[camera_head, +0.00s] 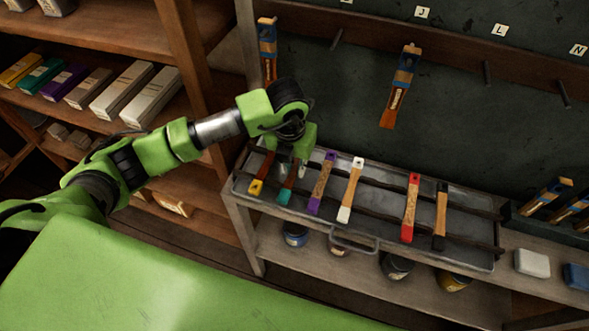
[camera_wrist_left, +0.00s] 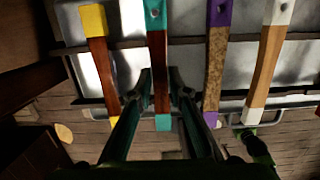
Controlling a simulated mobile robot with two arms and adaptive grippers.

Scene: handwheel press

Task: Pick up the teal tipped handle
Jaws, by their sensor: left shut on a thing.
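The teal tipped handle (camera_head: 285,195) is dark reddish-brown wood with a teal end, lying across the metal tray (camera_head: 466,252) in the head view. The handle also shows in the left wrist view (camera_wrist_left: 158,50), with teal at both ends and a hole in one. My left gripper (camera_head: 289,174) reaches down over it from the left, with its fingers on either side of the wood. In the left wrist view the gripper (camera_wrist_left: 161,80) is shut on the handle's middle. The handle's upper part is hidden by the gripper in the head view. My right gripper is not in view.
A yellow tipped handle (camera_head: 256,187) lies close on the left, a purple tipped one (camera_head: 321,183) close on the right. White (camera_head: 350,190), red (camera_head: 411,207) and black tipped handles (camera_head: 440,215) lie farther right. Wooden shelves (camera_head: 110,40) stand left.

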